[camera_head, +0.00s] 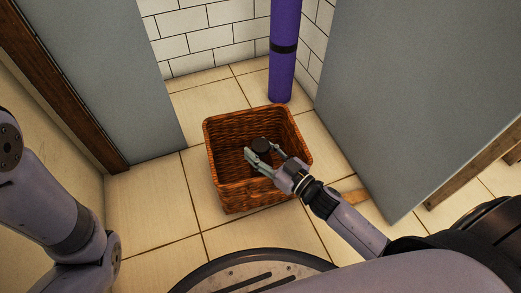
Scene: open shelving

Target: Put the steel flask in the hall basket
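The wicker basket (232,194) stands on the tiled floor in the middle of the head view, its open top facing up. Inside it shows a dark round top (261,144), which looks like the cap of the steel flask; the flask's body is mostly hidden. My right gripper (259,152) reaches into the basket from the lower right, with its fingers on either side of the dark top. I cannot tell whether they press on it or stand slightly apart. My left arm is at the left edge, and its gripper is out of view.
A purple column (284,55) with a black band stands behind the basket against the white tiled wall (205,35). Grey panels rise at left (115,75) and right (420,90). Beige floor tiles (150,212) are clear left of the basket.

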